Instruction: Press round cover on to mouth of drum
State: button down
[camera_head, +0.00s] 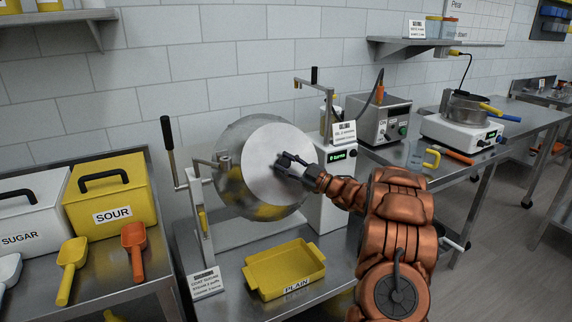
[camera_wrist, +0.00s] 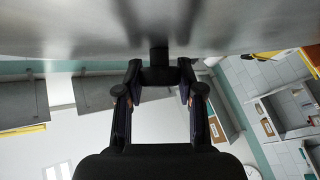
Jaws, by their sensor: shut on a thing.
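The drum (camera_head: 229,150) is a shiny metal bowl, tilted with its mouth toward the right front. The round cover (camera_head: 262,140) is a flat grey disc in front of the drum's mouth. I cannot tell whether it touches the rim all round. My gripper (camera_head: 286,165) is shut on the cover's dark knob. In the wrist view the knob (camera_wrist: 158,52) sits between my fingertips (camera_wrist: 159,73), and the cover's grey face (camera_wrist: 70,25) fills the top. The mouth and the drum's inside are hidden behind the cover.
A crank handle (camera_head: 169,140) rises left of the drum. A yellow tray (camera_head: 285,270) marked PLAIN lies below it. A white control column (camera_head: 334,205) stands close on the right. SOUR (camera_head: 112,190) and SUGAR (camera_head: 22,212) bins with scoops are on the left.

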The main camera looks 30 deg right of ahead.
jog(key=c, duration=0.6)
grip_release()
jog(key=shift+c, duration=0.2)
jog(key=v, duration=1.2)
